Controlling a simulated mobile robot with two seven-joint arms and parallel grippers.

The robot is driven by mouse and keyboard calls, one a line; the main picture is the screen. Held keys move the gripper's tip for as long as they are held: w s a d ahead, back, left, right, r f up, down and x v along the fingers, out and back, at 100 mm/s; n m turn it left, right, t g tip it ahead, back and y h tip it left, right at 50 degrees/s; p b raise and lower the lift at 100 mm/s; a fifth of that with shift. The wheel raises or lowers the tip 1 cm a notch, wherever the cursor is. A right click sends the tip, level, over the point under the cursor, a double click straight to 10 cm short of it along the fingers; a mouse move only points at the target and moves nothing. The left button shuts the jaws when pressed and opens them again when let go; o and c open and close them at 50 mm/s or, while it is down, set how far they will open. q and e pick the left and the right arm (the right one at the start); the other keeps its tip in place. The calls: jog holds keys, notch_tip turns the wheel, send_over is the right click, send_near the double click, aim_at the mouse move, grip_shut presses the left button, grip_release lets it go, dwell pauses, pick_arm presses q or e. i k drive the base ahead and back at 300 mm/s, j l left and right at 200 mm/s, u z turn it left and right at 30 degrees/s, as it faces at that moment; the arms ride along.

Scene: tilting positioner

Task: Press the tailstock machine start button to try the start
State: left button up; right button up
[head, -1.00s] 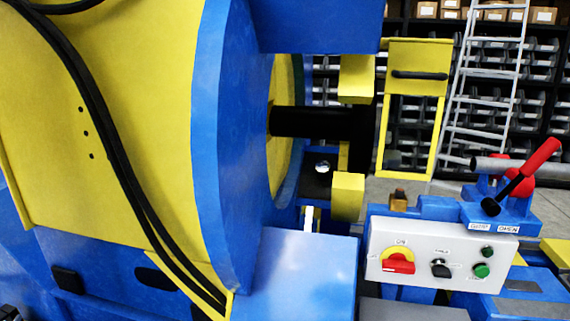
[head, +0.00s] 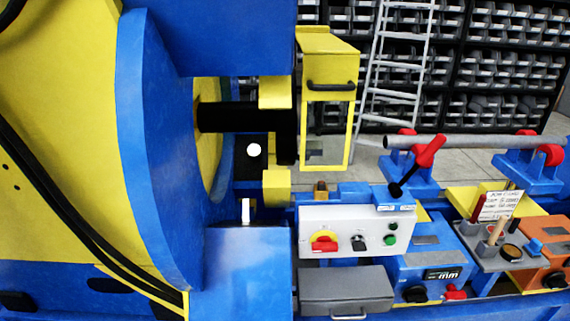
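The tailstock control panel (head: 340,217) is a pale grey box at the centre right of the head view. A green button (head: 390,240) sits at its right side, with a small dark green round part (head: 393,227) just above it. A black selector knob (head: 360,242) is in the middle. A red rotary switch on a yellow plate (head: 324,242) is at the left. The panel labels are too small to read surely. Neither of my grippers is in view, and nothing covers the panel.
A lever with a red grip (head: 428,153) stands above the panel's right end. A grey drawer box (head: 346,287) is below the panel. A yellow framed guard (head: 328,75) stands behind. A grey bar (head: 460,142) rests on blue supports at right. The large blue and yellow machine fills the left.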

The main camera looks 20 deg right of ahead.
aim_at(390, 240)
jog(key=z, duration=1.3)
